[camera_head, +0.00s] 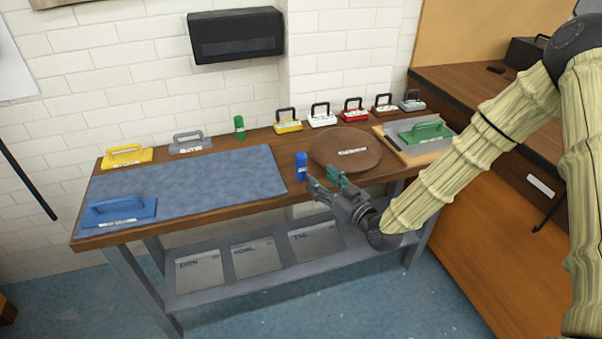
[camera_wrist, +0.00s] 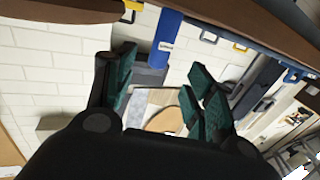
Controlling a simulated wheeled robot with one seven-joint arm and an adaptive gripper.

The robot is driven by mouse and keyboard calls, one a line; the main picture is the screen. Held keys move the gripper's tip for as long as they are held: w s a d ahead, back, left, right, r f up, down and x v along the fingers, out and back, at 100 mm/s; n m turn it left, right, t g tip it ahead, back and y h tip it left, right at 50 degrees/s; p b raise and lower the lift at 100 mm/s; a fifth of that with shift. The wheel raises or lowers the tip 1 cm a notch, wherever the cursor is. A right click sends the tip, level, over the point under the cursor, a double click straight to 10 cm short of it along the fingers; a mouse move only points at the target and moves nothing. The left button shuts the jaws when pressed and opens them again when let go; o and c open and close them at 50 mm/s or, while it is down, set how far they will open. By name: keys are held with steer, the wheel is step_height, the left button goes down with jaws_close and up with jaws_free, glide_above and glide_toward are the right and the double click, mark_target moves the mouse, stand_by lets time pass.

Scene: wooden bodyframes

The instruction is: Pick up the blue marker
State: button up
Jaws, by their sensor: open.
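The blue marker (camera_head: 301,166) is a short blue cylinder standing upright near the table's front edge, just right of the blue-grey mat. In the wrist view the blue marker (camera_wrist: 167,42) shows its pale label, past my fingertips and between the lines of the two fingers. My gripper (camera_head: 322,177) is open and empty, close to the marker on its right side in the head view. Its two dark green-tipped fingers also show apart in the wrist view (camera_wrist: 163,68). A small gap to the marker appears to be left.
The brown round board (camera_head: 330,150) lies behind my gripper. The blue-grey mat (camera_head: 200,185) bears a blue-handled tool (camera_head: 118,209) at its left. A green cylinder (camera_head: 239,127) stands behind the mat. Several handled blocks line the table's back. A green-handled float (camera_head: 428,132) lies right.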

mark_target(304, 164)
steer(key=shift+p+x, duration=1.1)
steer(key=shift+x, duration=4.05)
steer(key=shift+c, duration=0.4)
steer(key=c, duration=1.1)
